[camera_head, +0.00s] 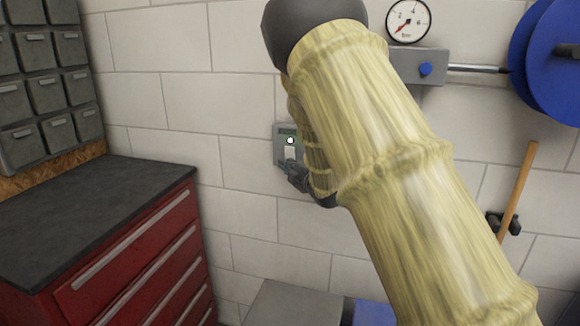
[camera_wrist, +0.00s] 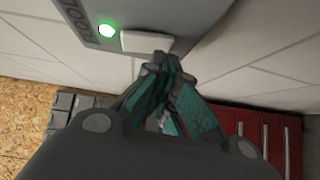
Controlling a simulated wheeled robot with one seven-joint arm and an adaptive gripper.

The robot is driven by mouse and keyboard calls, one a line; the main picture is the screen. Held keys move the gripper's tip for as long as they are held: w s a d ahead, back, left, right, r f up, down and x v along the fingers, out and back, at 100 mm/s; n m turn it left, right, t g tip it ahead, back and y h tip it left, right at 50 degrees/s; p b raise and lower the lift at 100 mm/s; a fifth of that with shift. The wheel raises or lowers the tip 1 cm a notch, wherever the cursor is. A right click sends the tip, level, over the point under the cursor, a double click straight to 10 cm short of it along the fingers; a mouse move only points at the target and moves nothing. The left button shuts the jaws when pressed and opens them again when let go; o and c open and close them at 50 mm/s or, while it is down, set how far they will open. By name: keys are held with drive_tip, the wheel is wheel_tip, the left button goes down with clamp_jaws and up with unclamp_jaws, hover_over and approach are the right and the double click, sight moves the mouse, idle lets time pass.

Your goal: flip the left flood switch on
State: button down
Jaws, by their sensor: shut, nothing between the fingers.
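A grey switch panel (camera_head: 281,131) is on the white block wall. It has a lit green lamp (camera_head: 290,141) and a white rocker switch (camera_head: 291,153) below the lamp. My arm hides the panel's right part, so I cannot see whether a second switch is there. In the wrist view, the lamp (camera_wrist: 106,31), the white rocker (camera_wrist: 146,42) and partly readable lettering show close up. My gripper (camera_wrist: 162,62) is shut and empty, its fingertips right at the rocker's edge. I cannot tell whether they touch it. My gripper (camera_head: 296,174) shows only partly in the head view.
A red drawer cabinet (camera_head: 150,262) with a dark top stands at the left, below grey bins (camera_head: 40,70). A pressure gauge (camera_head: 408,20) and blue reel (camera_head: 545,60) are on the wall at the right. A grey box (camera_head: 295,305) lies low in front.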

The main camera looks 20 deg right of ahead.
drive_tip(key=s+f+b, duration=0.1)
drive_tip(key=s+b, duration=0.2)
drive_tip(key=s, duration=0.9)
drive_tip(key=shift+s+f, duration=0.25)
drive_tip(key=s+f+m+g+h+p, duration=0.1)
drive_tip(key=s+f+m+g, duration=0.4)
drive_tip(key=f, duration=0.7)
drive_tip(key=s+f+m+h, duration=0.1)
drive_tip(key=s+f+m, duration=0.1)
drive_tip(key=s+f, duration=0.75)
drive_tip(key=s+f+m+g+h+p, duration=0.1)
drive_tip(key=s+f+m+g, duration=0.25)
drive_tip(key=f, duration=1.05)
drive_tip(key=s+a+f+m+g, duration=0.1)
drive_tip(key=s+f, duration=0.4)
drive_tip(key=s, duration=0.6)
drive_tip(key=s+a+f+m+g, duration=0.2)
drive_tip(key=s+f+m+g, duration=0.2)
drive_tip(key=s, duration=0.7)
drive_tip(key=s+a+f+m+g+p, duration=0.1)
drive_tip(key=s+f+m+g, duration=0.2)
drive_tip(key=s, duration=0.8)
wheel_tip(320, 180, down, 3)
drive_tip(key=shift+a+r+m, duration=0.1)
drive_tip(key=shift+a+m, duration=0.05)
drive_tip(key=shift+m, duration=0.6)
drive_tip(key=shift+w+r+g, duration=0.1)
drive_tip(key=shift+g, duration=0.15)
